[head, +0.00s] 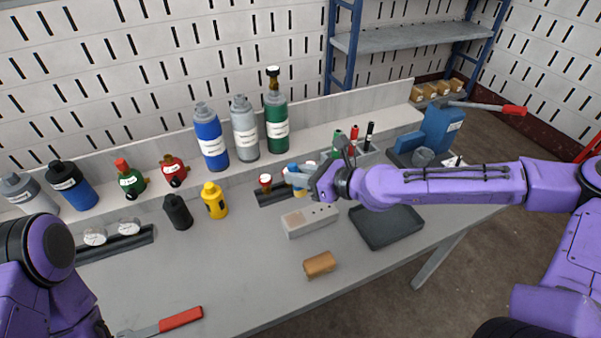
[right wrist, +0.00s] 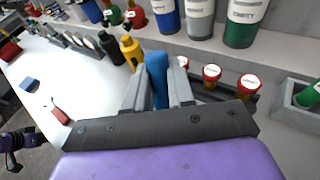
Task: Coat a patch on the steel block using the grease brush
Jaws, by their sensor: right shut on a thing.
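My right gripper (head: 303,180) is shut on an upright blue piece (right wrist: 156,78), which shows between its two grey fingers in the right wrist view. The fingers hide part of it, and no bristles can be made out. In the head view the gripper is over the dark rack with red-capped containers (head: 265,181). The grey steel block (head: 310,220), with small holes and a paler patch on top, lies on the bench just in front of the gripper, apart from it. My left arm is at the lower left. Small purple and dark parts of it show at the wrist view's left edge; its jaw state is unclear.
A dark tray (head: 386,227) lies right of the block, and a brown block (head: 319,264) in front. A red-handled scraper (head: 180,318) is near the front edge. Yellow (head: 215,203) and black (head: 178,213) bottles stand left. Tall bottles line the back ledge.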

